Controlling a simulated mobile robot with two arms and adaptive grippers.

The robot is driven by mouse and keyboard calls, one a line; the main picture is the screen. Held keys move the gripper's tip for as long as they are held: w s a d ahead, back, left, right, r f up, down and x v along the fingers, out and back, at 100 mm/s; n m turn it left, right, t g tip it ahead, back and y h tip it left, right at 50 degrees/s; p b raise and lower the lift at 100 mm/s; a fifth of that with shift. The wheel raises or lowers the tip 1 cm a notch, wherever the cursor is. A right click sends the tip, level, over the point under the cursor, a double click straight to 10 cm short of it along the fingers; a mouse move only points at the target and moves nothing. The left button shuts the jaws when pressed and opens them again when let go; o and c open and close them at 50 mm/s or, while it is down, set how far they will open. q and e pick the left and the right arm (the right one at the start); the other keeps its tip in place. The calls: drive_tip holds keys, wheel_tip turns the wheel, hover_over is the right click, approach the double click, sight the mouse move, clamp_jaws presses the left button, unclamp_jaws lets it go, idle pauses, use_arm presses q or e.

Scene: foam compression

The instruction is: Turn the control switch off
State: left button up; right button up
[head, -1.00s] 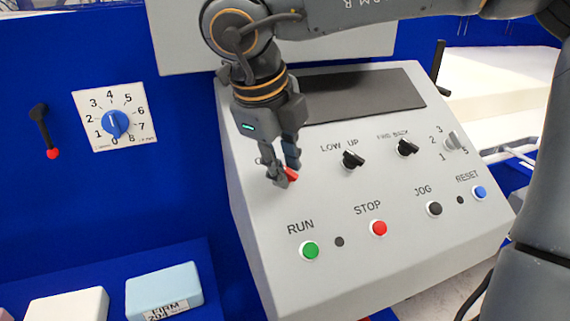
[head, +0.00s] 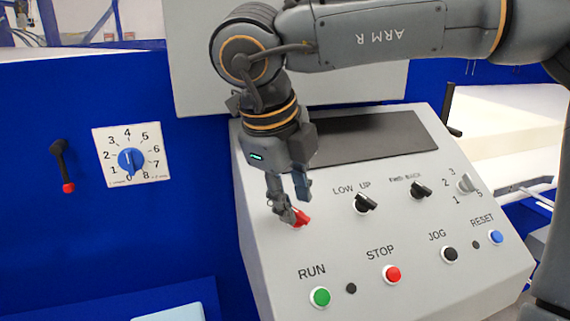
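The control switch is a red knob (head: 301,217) at the upper left of the sloped grey control panel (head: 290,255). Its printed label is mostly hidden behind my gripper. My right gripper (head: 292,208) reaches down to it from above, with one finger at the knob's left and the other just above it. Part of the knob is covered by the fingers, and I cannot tell whether they press on it. My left gripper is not in view.
Black LOW/UP (head: 365,203) and FWD/BACK (head: 420,190) switches and a grey selector (head: 465,184) sit to the right. Below are the green RUN (head: 320,297), red STOP (head: 392,274), black JOG (head: 449,255) and blue RESET (head: 495,237) buttons. A blue dial (head: 131,160) is at left.

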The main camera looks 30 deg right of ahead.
drive_tip(key=v, duration=0.9)
drive_tip(key=shift+r, duration=0.35)
drive_tip(key=shift+a, duration=0.1)
